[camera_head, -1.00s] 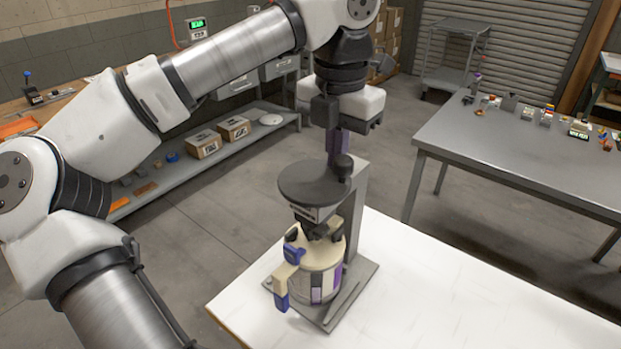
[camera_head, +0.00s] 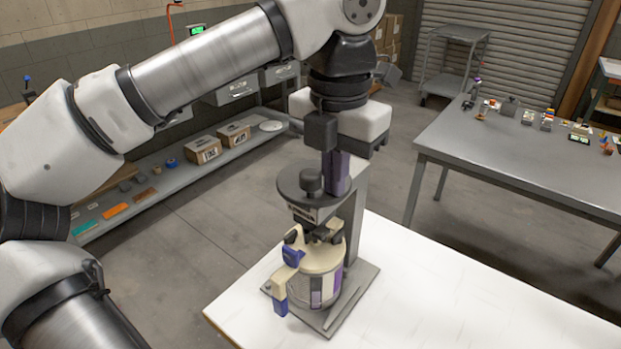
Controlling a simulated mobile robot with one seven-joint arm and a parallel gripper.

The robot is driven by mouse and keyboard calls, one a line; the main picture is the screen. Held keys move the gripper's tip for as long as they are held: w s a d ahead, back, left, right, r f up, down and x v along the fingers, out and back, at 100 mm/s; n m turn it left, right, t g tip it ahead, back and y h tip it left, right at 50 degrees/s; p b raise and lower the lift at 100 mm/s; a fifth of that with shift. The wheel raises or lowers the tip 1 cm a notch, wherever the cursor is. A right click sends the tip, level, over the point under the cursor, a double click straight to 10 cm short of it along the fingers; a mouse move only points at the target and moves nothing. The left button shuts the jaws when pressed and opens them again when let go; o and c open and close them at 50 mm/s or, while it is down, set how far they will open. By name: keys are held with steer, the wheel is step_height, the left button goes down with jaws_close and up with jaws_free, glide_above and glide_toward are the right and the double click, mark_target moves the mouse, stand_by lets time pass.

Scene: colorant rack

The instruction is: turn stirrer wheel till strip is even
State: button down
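The stirrer wheel (camera_head: 290,190) is a dark grey disc with an upright black knob (camera_head: 311,181), on top of a grey stand (camera_head: 352,215). Below the wheel sits a cream-lidded pot (camera_head: 322,258). Its side strip (camera_head: 316,291) shows separate pale, grey and purple blocks. My gripper (camera_head: 337,190) points down at the wheel's right side, its purple fingers together as one narrow block. They stand just right of the knob; whether they touch it I cannot tell.
The stand's base plate (camera_head: 355,293) rests on a white table (camera_head: 450,290), clear to the right. A cream and blue handle (camera_head: 281,285) juts from the pot's left. A grey metal table (camera_head: 500,150) with small items stands at the back right. A low shelf (camera_head: 190,172) with boxes lies behind my arm.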

steer(key=shift+s+a, duration=0.2)
step_height(320, 180, up, 6)
steer(key=p, duration=0.4)
steer(key=shift+r+p, duration=0.1)
steer(key=shift+p, duration=0.3)
stand_by(0.4)
